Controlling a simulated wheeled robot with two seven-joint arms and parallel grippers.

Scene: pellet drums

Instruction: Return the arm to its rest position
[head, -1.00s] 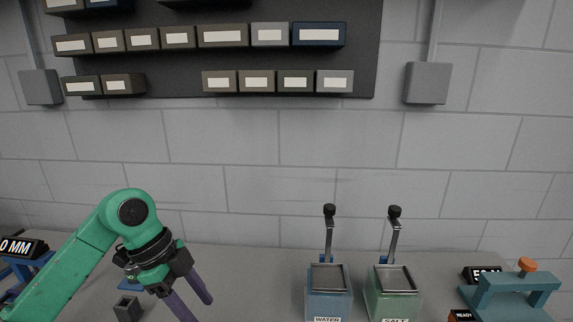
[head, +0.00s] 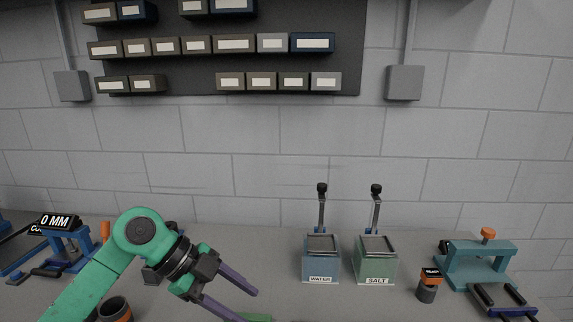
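My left arm is green and comes in from the lower left. My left gripper (head: 249,305) has two purple fingers, set apart with nothing visible between them. They point right and down over the grey bench (head: 300,298), left of the blue WATER box (head: 320,266). My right gripper is not in view.
A green SALT box (head: 375,268) stands beside the WATER box; both have upright levers. A teal press (head: 480,262) and a small dark cup with an orange band (head: 427,290) are at right. A blue stand with a "0 MM" display (head: 56,221) is at left.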

